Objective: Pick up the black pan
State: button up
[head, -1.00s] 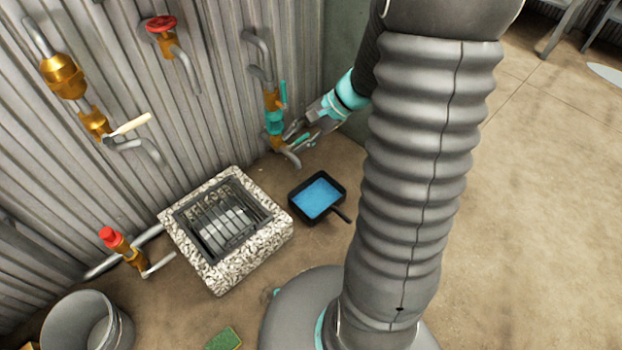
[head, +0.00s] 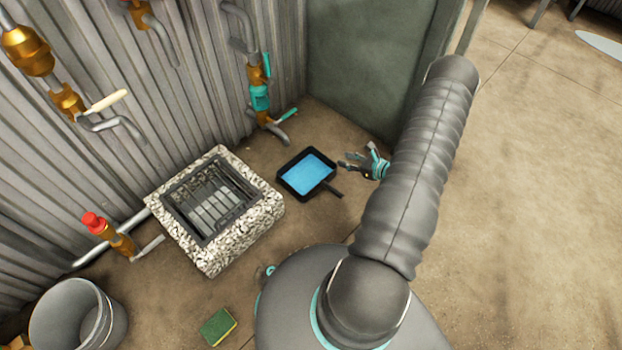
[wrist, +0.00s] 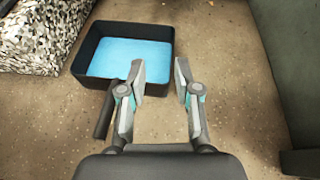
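The black pan (head: 283,181) sits on the floor in the head view, just right of the stone-edged grate, with blue liquid inside. Its short handle (head: 331,189) points to the lower right. My gripper (head: 349,161) is open and empty, just right of the pan. In the wrist view the pan (wrist: 170,63) lies ahead and slightly left. My gripper (wrist: 160,75) shows there with its two fingers apart. The pan's handle (wrist: 104,116) runs toward the camera, left of the left finger and outside the gap.
A stone-edged grate (head: 238,233) stands left of the pan. Pipes with valves (head: 260,98) run along the corrugated wall. A dark green panel (head: 358,80) stands behind my gripper. A grey bucket (head: 113,325) and a green sponge (head: 217,327) are in front. Floor at right is clear.

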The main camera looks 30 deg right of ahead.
jog(key=m+h, duration=0.1)
jog(key=m, duration=0.1)
send_near(327, 158)
jog(key=shift+h, duration=0.3)
jog(key=x, duration=0.4)
jog(key=shift+w+a+f+b, duration=0.2)
jog(key=shift+a+b, duration=0.15)
jog(key=shift+a, duration=0.05)
jog(key=shift+d+x, duration=0.1)
jog(key=shift+x, duration=1.2)
jog(key=shift+d+x, duration=0.15)
jog(key=shift+x, duration=1.15)
grip_shut()
jog(key=shift+t, duration=0.3)
